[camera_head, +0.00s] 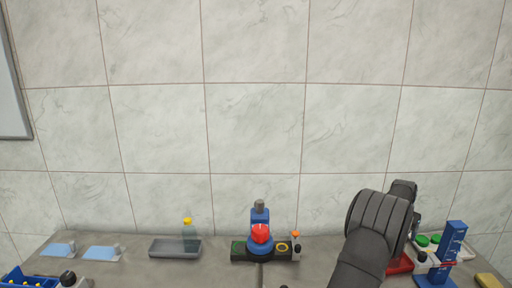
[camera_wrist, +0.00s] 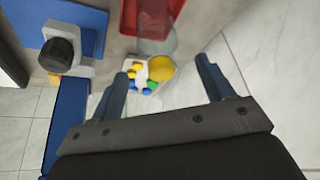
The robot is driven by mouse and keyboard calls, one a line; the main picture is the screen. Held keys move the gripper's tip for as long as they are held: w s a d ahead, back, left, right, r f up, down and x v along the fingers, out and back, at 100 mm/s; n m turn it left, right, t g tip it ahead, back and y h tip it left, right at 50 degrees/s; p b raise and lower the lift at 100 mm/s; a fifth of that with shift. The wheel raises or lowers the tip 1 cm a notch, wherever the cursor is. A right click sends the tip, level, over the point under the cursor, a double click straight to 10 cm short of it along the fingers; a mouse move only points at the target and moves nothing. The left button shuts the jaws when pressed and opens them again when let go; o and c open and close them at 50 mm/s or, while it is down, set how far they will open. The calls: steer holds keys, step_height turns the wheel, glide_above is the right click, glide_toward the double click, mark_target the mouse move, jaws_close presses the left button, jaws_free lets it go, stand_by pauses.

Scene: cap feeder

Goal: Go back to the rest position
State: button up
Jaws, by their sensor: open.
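My gripper (camera_wrist: 166,65) is open, its two dark fingers spread wide apart with nothing held between them. Beyond the fingers, lower down, a white tray (camera_wrist: 146,90) holds yellow, green and blue caps. A larger yellow round thing (camera_wrist: 160,68) shows between the fingertips, apart from both. In the head view my arm reaches up at the right of the bench, and its wrist hides most of my gripper.
A blue stand (camera_head: 447,255) and green caps (camera_head: 428,240) are right of my arm; a red tray (camera_head: 399,264) is partly behind it. A red-topped fixture (camera_head: 261,234) stands mid-bench. A grey tray (camera_head: 174,248) and blue pads (camera_head: 101,253) lie left. Space above the bench is clear.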

steer(key=v, duration=0.6)
steer(key=x, duration=1.1)
steer(key=shift+f, duration=0.15)
steer(key=shift+w+d, duration=0.1)
steer(key=shift+d, duration=0.05)
step_height(320, 180, up, 10)
steer(key=shift+r, duration=0.2)
steer(key=s+a+r+n, duration=0.1)
steer(key=s+a+r, duration=0.45)
steer(key=s, duration=0.25)
steer(key=s+a+r+n, duration=0.1)
steer(key=s+a+r, duration=0.3)
steer(key=s+a, duration=0.4)
steer(key=s+d+f+m, duration=0.1)
steer(key=s+d+m, duration=0.1)
steer(key=s+d, duration=0.4)
steer(key=shift+s, duration=0.2)
